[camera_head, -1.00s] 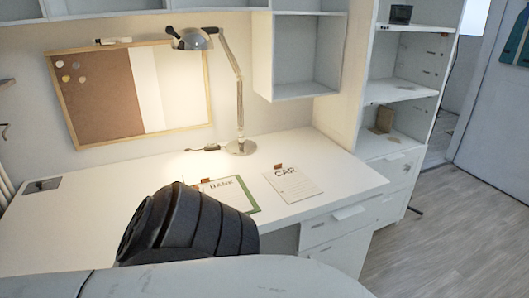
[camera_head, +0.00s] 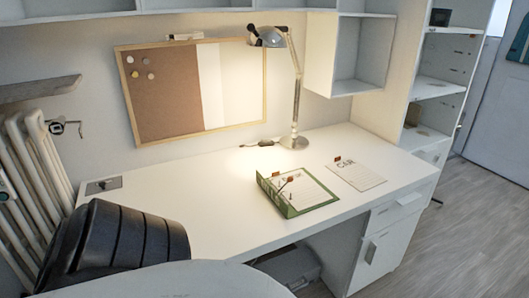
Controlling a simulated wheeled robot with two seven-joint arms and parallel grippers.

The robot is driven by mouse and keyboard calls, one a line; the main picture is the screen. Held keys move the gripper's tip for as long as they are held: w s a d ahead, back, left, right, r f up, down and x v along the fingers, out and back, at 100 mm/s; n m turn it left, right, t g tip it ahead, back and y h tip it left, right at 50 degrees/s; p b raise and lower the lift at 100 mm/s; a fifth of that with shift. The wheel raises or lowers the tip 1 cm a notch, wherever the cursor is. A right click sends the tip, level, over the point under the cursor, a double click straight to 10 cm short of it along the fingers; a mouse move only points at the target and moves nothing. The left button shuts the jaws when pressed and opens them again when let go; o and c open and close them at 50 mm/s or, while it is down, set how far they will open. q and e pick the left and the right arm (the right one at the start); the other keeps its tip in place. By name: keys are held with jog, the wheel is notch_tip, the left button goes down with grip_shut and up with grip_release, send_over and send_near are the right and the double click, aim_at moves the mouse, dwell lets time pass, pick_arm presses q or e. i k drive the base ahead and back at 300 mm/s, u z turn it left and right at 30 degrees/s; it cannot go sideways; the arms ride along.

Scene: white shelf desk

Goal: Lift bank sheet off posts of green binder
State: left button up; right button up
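The green binder (camera_head: 285,207) lies on the white desk near its front edge, with a green wall or flap along its left side. A white sheet (camera_head: 312,191) with dark heading and lines lies on it; the heading is too small to read for sure. Thin metal posts (camera_head: 284,187) show at the binder's left part, near small orange-brown tabs. I cannot tell how the sheet sits around the posts. A second sheet marked CAR (camera_head: 356,176) lies flat on the desk to the right, apart from the binder. Neither of my grippers is in view.
A black chair (camera_head: 120,240) stands at the front left of the desk (camera_head: 205,215). A lamp (camera_head: 294,140) stands behind the binder. A shelf box (camera_head: 345,55) hangs at the back right. The desk top left of the binder is clear.

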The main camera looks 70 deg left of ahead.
aim_at(306, 193)
jog(key=u, duration=1.55)
jog(key=i, duration=0.2)
jog(key=z, duration=0.05)
